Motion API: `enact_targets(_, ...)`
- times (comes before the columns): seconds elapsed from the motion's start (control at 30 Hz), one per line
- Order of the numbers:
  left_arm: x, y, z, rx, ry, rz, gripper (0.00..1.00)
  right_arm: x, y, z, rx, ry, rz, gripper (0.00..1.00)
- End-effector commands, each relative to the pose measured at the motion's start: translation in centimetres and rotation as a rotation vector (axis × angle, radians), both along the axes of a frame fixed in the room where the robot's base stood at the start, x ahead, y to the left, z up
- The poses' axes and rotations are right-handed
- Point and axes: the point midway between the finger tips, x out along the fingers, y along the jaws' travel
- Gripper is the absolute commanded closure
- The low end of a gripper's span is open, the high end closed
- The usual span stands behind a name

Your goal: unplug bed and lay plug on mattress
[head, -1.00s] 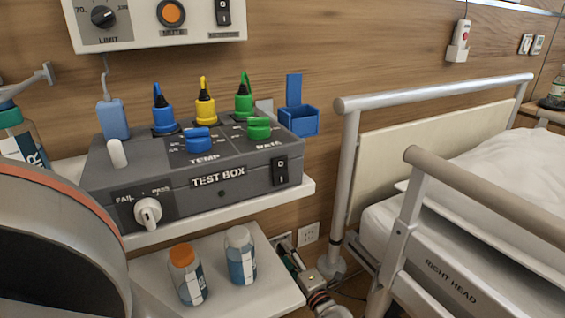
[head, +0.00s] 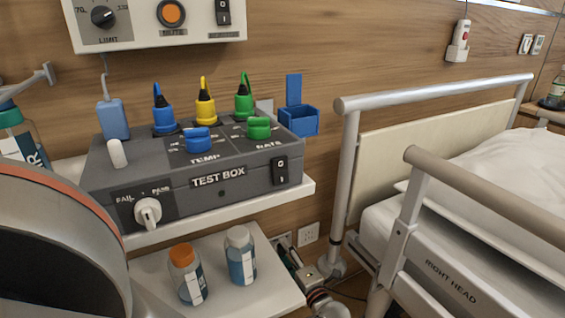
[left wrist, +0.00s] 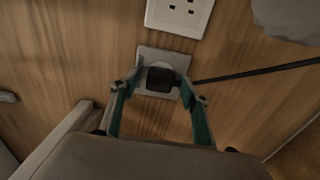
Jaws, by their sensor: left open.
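A dark plug (left wrist: 160,79) sits in a white wall socket (left wrist: 147,54) in the left wrist view, with a black cord (left wrist: 255,72) running off to the right. My left gripper (left wrist: 160,80) is open, with one finger on each side of the plug. I cannot tell whether the fingers touch it. In the head view my left gripper (head: 286,247) is low by the wall, behind the lower shelf, and the plug is hidden there. The bed's mattress (head: 383,218) is at the right behind the side rail. My right gripper is not in view.
A second socket (left wrist: 180,14) is above the plug; it also shows in the head view (head: 309,233). The lower shelf (head: 265,286) holds two bottles. The test box (head: 220,198) stands above it. The bed rail (head: 480,190) borders the mattress.

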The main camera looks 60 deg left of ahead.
Motion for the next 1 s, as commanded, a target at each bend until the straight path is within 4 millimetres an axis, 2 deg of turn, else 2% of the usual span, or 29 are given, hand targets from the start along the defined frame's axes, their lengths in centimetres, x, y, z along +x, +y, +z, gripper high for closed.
enact_targets(0.33, 0.01, 0.00, 0.02, 0.001, 0.000, 0.000, 0.54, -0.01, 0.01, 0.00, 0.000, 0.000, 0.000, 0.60)
enact_targets(0.5, 0.01, 0.01, 0.01, 0.000, 0.000, 0.000, 0.98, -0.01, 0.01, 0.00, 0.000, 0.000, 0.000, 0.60)
enact_targets(0.53, 0.00, 0.00, 0.01, 0.000, 0.000, 0.000, 1.00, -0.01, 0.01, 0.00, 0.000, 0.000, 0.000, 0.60)
enact_targets(1.0, -0.05, -0.99, 0.00, 0.000, -0.001, 0.000, 1.00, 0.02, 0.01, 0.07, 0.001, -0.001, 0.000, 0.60)
